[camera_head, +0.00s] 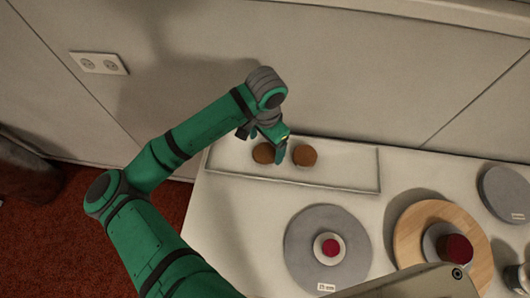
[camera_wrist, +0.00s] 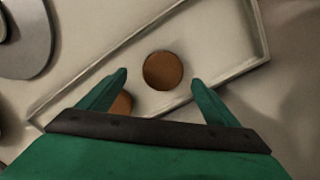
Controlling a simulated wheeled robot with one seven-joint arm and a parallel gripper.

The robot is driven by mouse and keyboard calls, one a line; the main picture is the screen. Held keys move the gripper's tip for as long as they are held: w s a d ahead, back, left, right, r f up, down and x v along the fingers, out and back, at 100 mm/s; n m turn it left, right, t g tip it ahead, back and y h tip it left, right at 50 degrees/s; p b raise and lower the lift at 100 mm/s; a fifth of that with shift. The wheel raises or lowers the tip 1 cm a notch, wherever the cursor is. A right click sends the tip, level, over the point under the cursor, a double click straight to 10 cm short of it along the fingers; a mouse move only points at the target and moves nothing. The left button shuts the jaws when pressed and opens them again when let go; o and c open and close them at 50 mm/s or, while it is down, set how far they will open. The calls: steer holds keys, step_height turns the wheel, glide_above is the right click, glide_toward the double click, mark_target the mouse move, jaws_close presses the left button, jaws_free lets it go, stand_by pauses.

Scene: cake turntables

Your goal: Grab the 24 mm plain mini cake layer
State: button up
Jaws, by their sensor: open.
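Two small round brown cake layers stand in a shallow pale tray (camera_head: 345,178) at the back of the table. In the head view one is on the left (camera_head: 263,153) and one on the right (camera_head: 304,155); I cannot tell which is the 24 mm one. My gripper (camera_head: 265,142) is over the tray by these layers, and a finger partly covers the left one. In the wrist view my gripper (camera_wrist: 159,77) is open and empty. One brown layer (camera_wrist: 163,71) shows between and beyond the fingertips. The other (camera_wrist: 122,104) is partly hidden behind the left finger.
A grey turntable (camera_head: 304,257) with a label bears a red-topped piece on a white disc. A wooden turntable (camera_head: 412,232) bears a dark red layer. Another labelled grey disc (camera_head: 502,190) is at right. The wall rises close behind the tray.

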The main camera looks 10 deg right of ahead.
mark_target(266, 151)
steer(key=shift+w+d+f, duration=0.1)
steer(key=shift+w+f, duration=0.1)
steer(key=shift+f, duration=0.95)
steer(key=shift+w+f, duration=0.2)
steer(key=shift+f, duration=0.95)
steer(key=c, duration=1.1)
steer(key=shift+r, duration=0.1)
steer(key=shift+c, duration=0.2)
